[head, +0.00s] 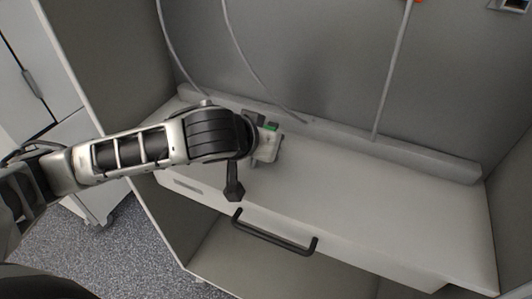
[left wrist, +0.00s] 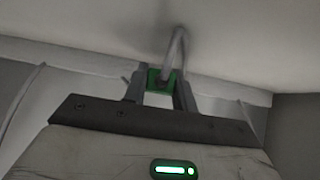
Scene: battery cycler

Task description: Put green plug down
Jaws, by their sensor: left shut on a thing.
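The green plug (left wrist: 155,79) is in the left wrist view, between the two grey fingers of my left gripper (left wrist: 160,84). The fingers are shut on it. A grey cable (left wrist: 175,48) runs from the plug toward the pale surface at the top of that view. In the head view my left gripper (head: 262,119) is over the back left part of the light grey worktop (head: 370,198), close to the rear ledge. My right gripper is not in view.
Several grey cables hang in front of the back wall, one (head: 391,75) on the right below an orange piece (head: 415,2). A raised ledge (head: 420,158) runs along the back. A black handle (head: 275,238) is at the front. The worktop's middle and right are clear.

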